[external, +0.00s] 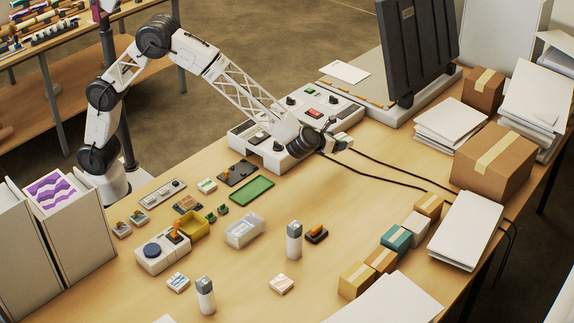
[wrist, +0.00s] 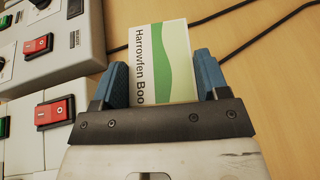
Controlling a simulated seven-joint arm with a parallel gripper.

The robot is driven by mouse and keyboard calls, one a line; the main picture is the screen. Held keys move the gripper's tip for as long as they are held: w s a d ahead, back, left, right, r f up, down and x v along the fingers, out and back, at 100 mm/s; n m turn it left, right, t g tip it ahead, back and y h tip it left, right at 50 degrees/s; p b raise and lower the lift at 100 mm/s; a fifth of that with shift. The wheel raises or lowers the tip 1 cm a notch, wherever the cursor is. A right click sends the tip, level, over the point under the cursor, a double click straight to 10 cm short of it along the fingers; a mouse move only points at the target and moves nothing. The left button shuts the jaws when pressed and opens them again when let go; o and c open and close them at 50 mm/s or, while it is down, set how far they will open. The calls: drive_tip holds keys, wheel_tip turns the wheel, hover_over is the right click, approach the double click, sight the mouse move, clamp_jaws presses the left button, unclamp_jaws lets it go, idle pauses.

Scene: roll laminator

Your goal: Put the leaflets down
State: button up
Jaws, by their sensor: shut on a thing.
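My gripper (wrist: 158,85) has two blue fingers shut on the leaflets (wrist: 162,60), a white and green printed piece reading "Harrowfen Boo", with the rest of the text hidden. In the external view my gripper (external: 341,143) is over the table at the right end of the laminator's control housing (external: 328,112). I cannot tell how many leaflets are held, or clearly whether they touch the table. Red switches (wrist: 54,112) on grey housings show left of my gripper in the wrist view.
Black cables (external: 390,172) run right across the table. A green-rimmed tray (external: 251,188), a clear container (external: 244,231) and small printed stacks (external: 282,285) lie nearer. Cardboard boxes (external: 494,160) and paper piles line the right edge.

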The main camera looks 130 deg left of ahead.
drive_tip(key=shift+r, duration=0.65)
wheel_tip(320, 180, up, 4)
drive_tip(key=shift+r, duration=0.1)
drive_tip(key=s+d+n+g, duration=0.1)
drive_tip(key=s+d, duration=0.4)
drive_tip(key=d, duration=0.5)
drive_tip(key=s+d, duration=0.5)
drive_tip(key=d, duration=0.5)
drive_tip(key=s+d+n+g, duration=0.1)
drive_tip(key=s+d, duration=0.3)
drive_tip(key=d, duration=0.6)
drive_tip(key=f, duration=1)
drive_tip(key=shift+s+d+f, duration=0.1)
drive_tip(key=shift+s+d, duration=0.05)
drive_tip(key=shift+s, duration=0.1)
drive_tip(key=w+a, duration=0.2)
drive_tip(key=w, duration=0.3)
drive_tip(key=w+a+f, duration=0.1)
drive_tip(key=w+a, duration=0.1)
drive_tip(key=w, duration=0.2)
drive_tip(key=w+a, duration=0.2)
drive_tip(key=w, duration=0.3)
drive_tip(key=shift+w+a+f, duration=0.2)
drive_tip(key=shift+w+f, duration=0.05)
drive_tip(key=shift+w, duration=0.1)
